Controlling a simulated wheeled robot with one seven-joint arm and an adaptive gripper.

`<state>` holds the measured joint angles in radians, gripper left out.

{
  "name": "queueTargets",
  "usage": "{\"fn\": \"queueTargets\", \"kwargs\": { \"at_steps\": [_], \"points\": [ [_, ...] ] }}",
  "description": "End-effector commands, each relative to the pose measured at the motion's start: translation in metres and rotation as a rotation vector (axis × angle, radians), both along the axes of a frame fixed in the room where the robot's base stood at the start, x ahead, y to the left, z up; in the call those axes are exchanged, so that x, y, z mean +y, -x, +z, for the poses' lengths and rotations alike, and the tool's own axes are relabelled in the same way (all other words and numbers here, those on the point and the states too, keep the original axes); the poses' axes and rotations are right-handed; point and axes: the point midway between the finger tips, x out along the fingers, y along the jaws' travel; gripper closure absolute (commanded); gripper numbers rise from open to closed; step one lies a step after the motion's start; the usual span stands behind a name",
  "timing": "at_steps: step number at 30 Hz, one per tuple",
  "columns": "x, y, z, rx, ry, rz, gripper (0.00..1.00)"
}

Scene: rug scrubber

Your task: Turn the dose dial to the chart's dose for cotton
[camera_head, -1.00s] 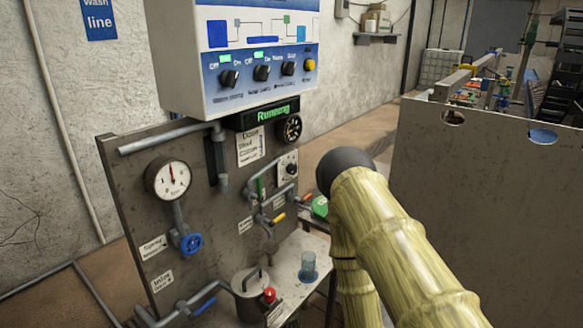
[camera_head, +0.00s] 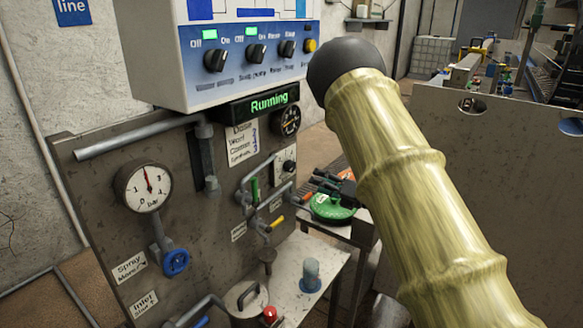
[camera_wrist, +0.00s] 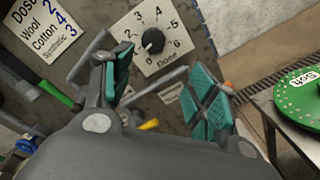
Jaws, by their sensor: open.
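The dose dial (camera_wrist: 153,41) is a black round knob on a white plate with a ring of numbers and the word Dose. It also shows in the head view (camera_head: 287,166). The number it points to is too small to read surely. The chart (camera_wrist: 43,30) on the panel reads Wool 2, Cotton 4, Synthetic 3; it shows in the head view (camera_head: 242,143). My gripper (camera_wrist: 165,88) is open and empty, its teal-padded fingers wide apart. The dial shows beyond and between the fingers, apart from them. In the head view I cannot make out my gripper.
A green disc (camera_head: 334,207) marked Soft lies on a table right of the panel. Pipes and a yellow-handled valve (camera_head: 275,223) are below the dial. A Running display (camera_head: 268,103) and control box (camera_head: 235,50) are above. A blue cup (camera_head: 310,275) stands on the shelf.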

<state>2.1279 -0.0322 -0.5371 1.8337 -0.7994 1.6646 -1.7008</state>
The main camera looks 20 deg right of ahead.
Motion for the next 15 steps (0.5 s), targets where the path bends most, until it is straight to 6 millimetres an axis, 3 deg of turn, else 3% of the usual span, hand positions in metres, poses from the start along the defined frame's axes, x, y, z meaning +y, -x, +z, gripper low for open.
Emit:
{"fn": "queueTargets", "kwargs": {
  "at_steps": [4,15],
  "points": [
    [0.002,-0.005,0.016,-0.057,0.045,0.034,0.42],
    [0.031,-0.042,0.019,-0.060,0.047,0.036,0.42]
  ]
}}
